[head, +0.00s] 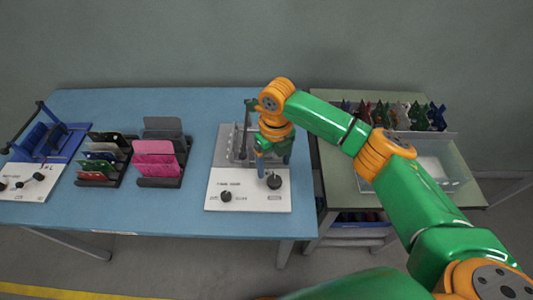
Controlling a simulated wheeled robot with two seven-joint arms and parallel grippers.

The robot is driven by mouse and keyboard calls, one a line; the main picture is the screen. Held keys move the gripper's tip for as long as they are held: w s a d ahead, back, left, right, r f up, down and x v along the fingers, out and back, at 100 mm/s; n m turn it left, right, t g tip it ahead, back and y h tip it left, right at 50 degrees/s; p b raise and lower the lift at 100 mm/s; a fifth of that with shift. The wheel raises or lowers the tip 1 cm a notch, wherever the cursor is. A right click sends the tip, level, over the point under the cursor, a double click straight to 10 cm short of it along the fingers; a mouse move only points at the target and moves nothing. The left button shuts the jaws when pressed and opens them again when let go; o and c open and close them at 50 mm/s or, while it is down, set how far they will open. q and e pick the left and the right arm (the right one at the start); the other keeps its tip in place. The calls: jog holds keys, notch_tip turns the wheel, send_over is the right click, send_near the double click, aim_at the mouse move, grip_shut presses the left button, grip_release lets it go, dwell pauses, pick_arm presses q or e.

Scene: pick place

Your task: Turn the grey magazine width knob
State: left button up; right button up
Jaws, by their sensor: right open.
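The grey magazine (223,145) stands at the back of a white panel (244,205) on the blue table. The panel carries two dark round knobs: a smaller one (226,196) at the front left and a larger one (274,181) at the right. The print beside them is too small to read, so I cannot tell which is the width knob. My right gripper (262,172) points down over the panel, just behind and left of the larger knob. It is open, its fingers are small in view, and it hides part of the magazine. I cannot tell whether it touches anything. My left gripper is out of view.
A blue magazine (42,140) with its own knob panel stands at the far left. Two dark racks with coloured plates (155,147) stand between. At right, a green table (330,170) holds a clear bin (452,158). The blue table (150,215) is bare in front of the racks.

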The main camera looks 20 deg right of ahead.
aim_at(274, 179)
jog(key=shift+w+d+f, duration=0.1)
jog(key=shift+w+d, duration=0.05)
jog(key=shift+w, duration=0.45)
jog(key=s+f, duration=0.1)
jog(key=f, duration=0.1)
jog(key=s+f, duration=0.1)
jog(key=shift+s+f, duration=0.2)
jog(key=shift+f, duration=0.15)
notch_tip(274, 179, down, 2)
jog(key=shift+w, duration=0.1)
jog(key=shift+w+f, duration=0.2)
jog(key=shift+w, duration=0.1)
jog(key=shift+s+r, duration=0.1)
jog(key=shift+s, duration=0.1)
jog(key=c, duration=0.8)
grip_shut()
pick_arm(q)
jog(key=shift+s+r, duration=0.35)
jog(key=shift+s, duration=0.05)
jog(key=shift+p, duration=0.3)
